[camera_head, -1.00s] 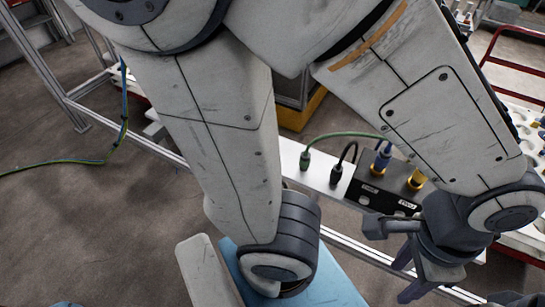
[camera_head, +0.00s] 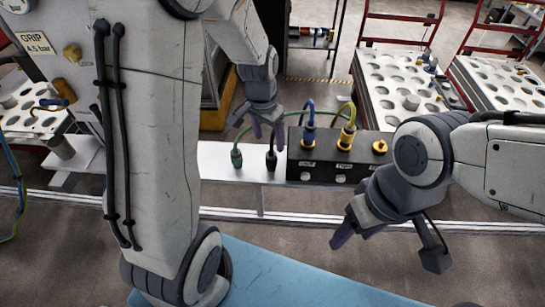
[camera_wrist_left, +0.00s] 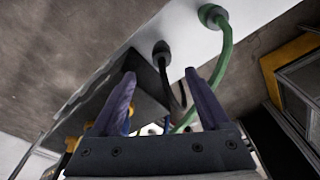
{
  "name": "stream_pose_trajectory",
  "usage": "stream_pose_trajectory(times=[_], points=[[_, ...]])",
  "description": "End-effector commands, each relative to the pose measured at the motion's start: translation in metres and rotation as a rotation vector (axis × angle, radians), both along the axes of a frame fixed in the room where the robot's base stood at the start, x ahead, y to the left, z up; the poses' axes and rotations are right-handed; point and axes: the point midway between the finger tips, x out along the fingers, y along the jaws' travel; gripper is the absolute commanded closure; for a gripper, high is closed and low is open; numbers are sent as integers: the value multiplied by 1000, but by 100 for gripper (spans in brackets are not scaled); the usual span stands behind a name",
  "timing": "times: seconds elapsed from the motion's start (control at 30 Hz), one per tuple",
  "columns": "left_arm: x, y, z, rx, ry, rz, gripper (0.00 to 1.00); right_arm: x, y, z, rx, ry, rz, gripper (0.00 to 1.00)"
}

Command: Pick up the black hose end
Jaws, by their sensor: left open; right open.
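The black hose end (camera_head: 271,160) stands upright on the white ledge, between the green hose end (camera_head: 236,158) and the black socket box. My left gripper (camera_head: 268,132) is open, its purple fingers pointing down just above the black hose end. In the left wrist view, the black hose end (camera_wrist_left: 161,50) shows beyond and between the open fingers (camera_wrist_left: 161,85), apart from them. The green hose end (camera_wrist_left: 211,15) is up and to the right there. My right gripper (camera_head: 355,232) is open and empty, in front of the ledge at right.
The black socket box (camera_head: 326,175) holds a blue plug (camera_head: 309,137) and a yellow plug (camera_head: 347,137) with hoses. The white ledge (camera_head: 220,180) carries these. Red-framed carts with holed trays (camera_head: 400,85) stand behind at right. A blue surface (camera_head: 280,275) is in front.

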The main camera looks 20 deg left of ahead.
Motion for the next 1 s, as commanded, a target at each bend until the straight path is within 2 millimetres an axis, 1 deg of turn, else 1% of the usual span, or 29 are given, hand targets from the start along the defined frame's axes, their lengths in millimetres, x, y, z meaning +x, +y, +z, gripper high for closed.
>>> stream_pose_trajectory(times=[0.03,0.1,0.3,0.57,0.7,0.8,0.9,1.0], points=[[3,7,-7,2,2,9,21,0,0,0,0,0,0,37],[6,11,-17,2,1,12,21,0,0,1,0,0,0,37],[8,9,-47,2,2,13,21,0,0,3,0,0,0,37],[9,5,-66,3,3,11,21,0,0,7,0,0,0,37],[10,0,-85,3,4,11,21,0,0,13,0,0,0,37],[12,-1,-100,3,1,13,21,0,0,12,0,0,0,37],[14,-1,-107,2,-1,13,21,0,0,12,0,0,0,37],[14,-1,-109,3,-3,14,21,0,0,12,0,0,0,37]])
